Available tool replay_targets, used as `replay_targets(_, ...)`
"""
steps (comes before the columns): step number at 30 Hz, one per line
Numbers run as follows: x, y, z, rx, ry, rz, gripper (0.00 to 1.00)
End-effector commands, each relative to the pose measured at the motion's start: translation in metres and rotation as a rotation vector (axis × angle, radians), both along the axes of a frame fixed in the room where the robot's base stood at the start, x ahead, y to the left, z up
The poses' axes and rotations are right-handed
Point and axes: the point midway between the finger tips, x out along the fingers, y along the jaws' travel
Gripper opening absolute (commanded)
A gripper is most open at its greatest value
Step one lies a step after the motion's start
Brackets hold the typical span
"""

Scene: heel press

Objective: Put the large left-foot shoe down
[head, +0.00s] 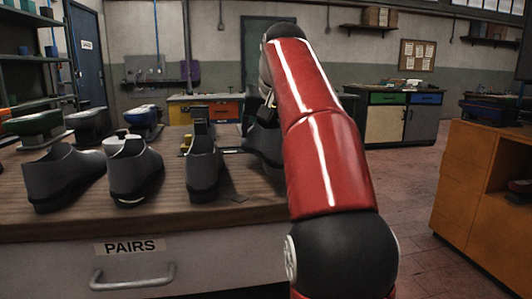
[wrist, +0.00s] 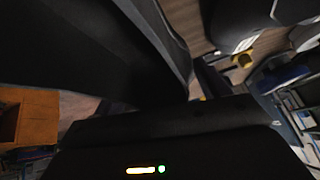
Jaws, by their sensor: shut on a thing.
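My gripper (head: 268,98) is at the right end of the wooden bench, mostly hidden behind my red arm. It is shut on a dark grey shoe (head: 262,143), which my arm partly covers; I cannot tell its size or foot side from here. Its underside is close to the bench top, and I cannot tell whether it touches. In the wrist view the held shoe (wrist: 90,50) is a large dark shape at the upper left. Three more dark shoes stand in a row to its left: one beside it (head: 203,168), a middle one (head: 134,172) and a far-left one (head: 62,177).
The bench (head: 235,205) has a front label reading PAIRS (head: 129,247) above a handle. Green-topped and blue-topped items (head: 34,124) stand behind the shoes. A small dark flat patch (head: 240,198) lies near the front edge. An orange cabinet (head: 485,190) stands across open floor at right.

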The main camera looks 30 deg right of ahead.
Motion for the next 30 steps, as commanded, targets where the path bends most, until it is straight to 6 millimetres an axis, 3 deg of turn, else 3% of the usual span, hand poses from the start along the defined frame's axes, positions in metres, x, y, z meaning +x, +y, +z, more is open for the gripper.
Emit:
replay_targets(6,-0.001,0.0,-0.03,-0.001,-0.002,0.0,0.36)
replay_targets(22,0.0,0.0,-0.04,-0.001,-0.003,0.0,0.36)
replay_targets(23,0.0,0.0,-0.041,0.0,0.0,0.0,0.77)
replay_targets(27,0.0,0.0,-0.04,0.0,0.0,0.0,0.95)
replay_targets(30,0.0,0.0,-0.04,0.0,0.0,0.0,0.97)
